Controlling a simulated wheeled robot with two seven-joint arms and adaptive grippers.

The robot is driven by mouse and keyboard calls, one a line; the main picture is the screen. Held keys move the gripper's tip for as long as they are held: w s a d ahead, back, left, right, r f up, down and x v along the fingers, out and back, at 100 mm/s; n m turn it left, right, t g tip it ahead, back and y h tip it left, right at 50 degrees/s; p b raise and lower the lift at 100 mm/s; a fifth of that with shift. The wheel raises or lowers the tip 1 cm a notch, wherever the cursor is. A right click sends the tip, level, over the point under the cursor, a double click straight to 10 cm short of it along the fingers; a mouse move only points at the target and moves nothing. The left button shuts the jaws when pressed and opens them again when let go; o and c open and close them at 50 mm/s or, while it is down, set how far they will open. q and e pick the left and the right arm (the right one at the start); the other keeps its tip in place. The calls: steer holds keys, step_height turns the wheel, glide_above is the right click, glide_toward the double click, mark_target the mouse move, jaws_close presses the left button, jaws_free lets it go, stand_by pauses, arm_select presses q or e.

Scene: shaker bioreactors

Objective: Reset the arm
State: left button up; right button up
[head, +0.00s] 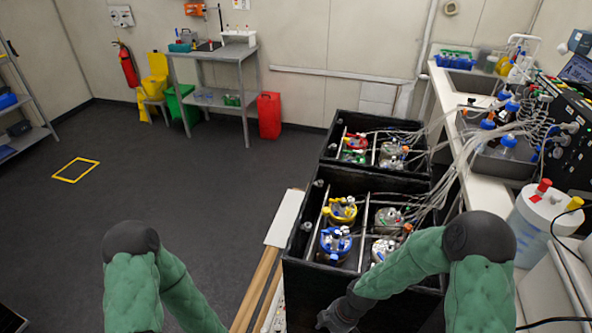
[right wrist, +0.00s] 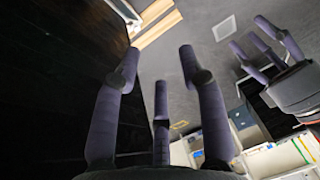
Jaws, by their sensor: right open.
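My right arm (head: 405,272) reaches in from the right in the head view and bends over the front black shaker box. Its dark gripper (head: 335,317) is low beside the box's front face, partly cut off by the bottom edge. In the right wrist view the right gripper (right wrist: 159,55) has its purple fingers spread, with nothing between them. My left arm (head: 140,275) hangs at the lower left of the head view, its gripper out of that frame. The left gripper (right wrist: 262,45) shows at the right of the right wrist view, fingers apart and empty.
The front black box (head: 330,295) holds several capped vessels with tubes; a rear box (head: 325,150) stands behind it. A white bench (head: 450,110) with bottles and equipment runs along the right. Wooden strips (head: 262,285) lie left of the front box. Open floor (head: 190,190) is at the left.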

steer(key=s+f+m+b, duration=0.3)
steer(key=s+f+m, duration=0.6)
steer(key=m, duration=0.7)
step_height(320, 180, down, 3)
steer(key=shift+d+f+m+t, duration=0.1)
steer(key=shift+d+m+t, duration=0.2)
steer(key=shift+d+t, duration=0.1)
steer(key=shift+s, duration=0.1)
